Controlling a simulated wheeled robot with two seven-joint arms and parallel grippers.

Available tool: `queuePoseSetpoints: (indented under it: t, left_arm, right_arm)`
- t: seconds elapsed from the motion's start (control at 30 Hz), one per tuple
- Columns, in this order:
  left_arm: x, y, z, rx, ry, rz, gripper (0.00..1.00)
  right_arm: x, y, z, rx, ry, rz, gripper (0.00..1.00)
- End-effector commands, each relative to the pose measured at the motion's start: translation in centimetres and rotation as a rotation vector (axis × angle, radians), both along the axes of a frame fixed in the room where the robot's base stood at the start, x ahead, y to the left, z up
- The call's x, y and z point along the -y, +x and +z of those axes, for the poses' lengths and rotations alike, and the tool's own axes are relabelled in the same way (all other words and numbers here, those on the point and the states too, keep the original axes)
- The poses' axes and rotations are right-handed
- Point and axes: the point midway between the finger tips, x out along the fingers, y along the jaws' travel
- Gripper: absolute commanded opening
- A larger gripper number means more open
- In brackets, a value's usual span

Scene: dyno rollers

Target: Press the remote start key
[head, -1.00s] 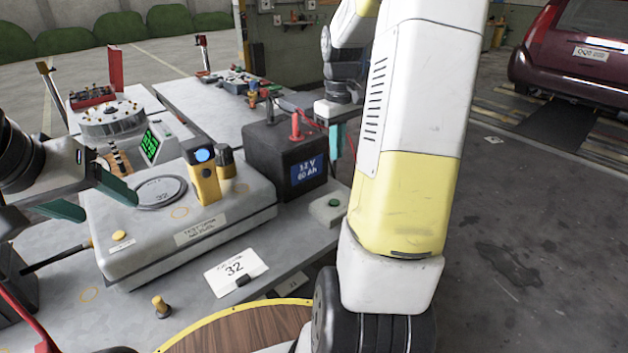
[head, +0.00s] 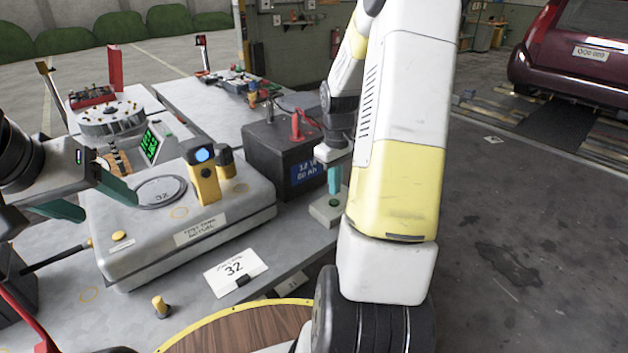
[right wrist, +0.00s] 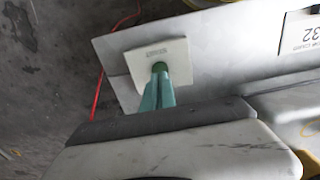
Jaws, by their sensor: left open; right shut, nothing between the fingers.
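The remote start key is a pale square box with a green button (head: 334,203) on the table's right edge, in front of the black battery. My right gripper (head: 334,190) is shut and empty, its teal fingers pointing down right over the button. In the right wrist view the shut fingertips (right wrist: 159,70) overlap the button and hide most of it on the pale box (right wrist: 144,52). I cannot tell whether they touch it. My left gripper (head: 92,198) is open and empty beside the round plate of the grey test unit.
The black battery (head: 265,148) with a red clamp stands just behind the key. The grey test unit (head: 150,235) with a yellow handheld device (head: 204,180) is to the left. A card marked 32 (head: 235,268) lies in front. Open floor is to the right.

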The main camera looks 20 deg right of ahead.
Motion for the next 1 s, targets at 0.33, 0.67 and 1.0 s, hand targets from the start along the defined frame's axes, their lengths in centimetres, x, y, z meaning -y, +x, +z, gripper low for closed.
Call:
queuePoseSetpoints:
  t: [0.33,0.67,1.0]
  left_arm:
    - [0.0,0.0,0.0,0.0,0.0,0.0,0.65]
    - [0.0,0.0,0.0,0.0,0.0,0.0,0.65]
    - [0.0,0.0,0.0,0.0,0.0,0.0,0.65]
  right_arm:
    - [0.0,0.0,-2.8,0.001,-0.001,0.0,0.0]
    - [0.0,0.0,-3.0,0.0,0.0,0.0,0.0]
    - [-0.1,-0.2,-4.9,-0.005,0.002,0.0,0.0]
